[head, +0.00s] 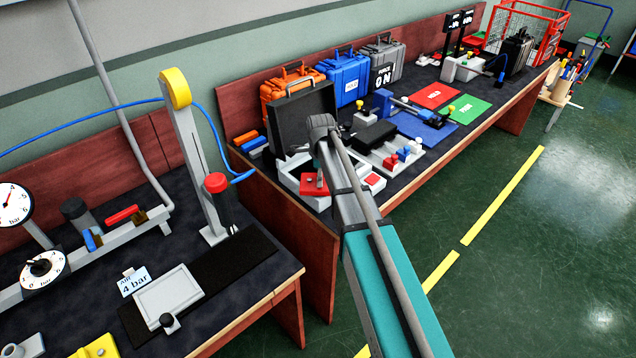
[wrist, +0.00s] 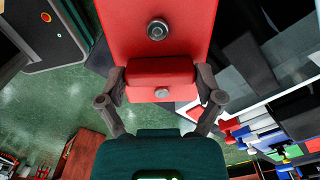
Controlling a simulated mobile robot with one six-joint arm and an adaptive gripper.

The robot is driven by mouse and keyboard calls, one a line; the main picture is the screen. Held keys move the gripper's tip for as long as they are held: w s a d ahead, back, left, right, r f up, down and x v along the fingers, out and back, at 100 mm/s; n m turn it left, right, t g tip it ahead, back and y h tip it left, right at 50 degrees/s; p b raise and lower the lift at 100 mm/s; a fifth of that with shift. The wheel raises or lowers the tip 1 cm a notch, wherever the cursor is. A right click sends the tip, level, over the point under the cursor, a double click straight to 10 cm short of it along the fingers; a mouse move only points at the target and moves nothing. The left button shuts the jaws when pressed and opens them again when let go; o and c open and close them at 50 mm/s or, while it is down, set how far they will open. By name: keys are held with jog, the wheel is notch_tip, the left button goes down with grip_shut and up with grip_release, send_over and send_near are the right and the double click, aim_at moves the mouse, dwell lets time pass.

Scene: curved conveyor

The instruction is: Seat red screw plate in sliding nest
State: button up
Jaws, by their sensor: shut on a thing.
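The red screw plate (wrist: 158,28) fills the top middle of the wrist view, with a dark round screw head on its face and a raised red block at its near end. My gripper (wrist: 161,80) is shut on that block, one finger on each side. In the head view the red plate (head: 313,185) shows just left of my arm, over the white tray; my fingers are mostly hidden there. I cannot tell whether the plate touches the tray. A pale grey rimmed plate with a black knob (head: 168,296), which looks like the sliding nest, lies on a black rail on the near left bench.
A post with a yellow cap (head: 176,88) and a red-topped cylinder (head: 216,183) stand behind the rail. A blue hose arches over the left bench. An open black case (head: 303,115) stands behind the white tray (head: 285,178). A gap separates the benches.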

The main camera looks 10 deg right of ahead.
jog(key=shift+f, duration=0.5)
jog(key=o, duration=1)
jog(key=shift+o, duration=0.2)
jog(key=shift+r, duration=0.2)
notch_tip(320, 180, up, 12)
jog(key=p, duration=1.1)
jog(key=shift+p, duration=0.4)
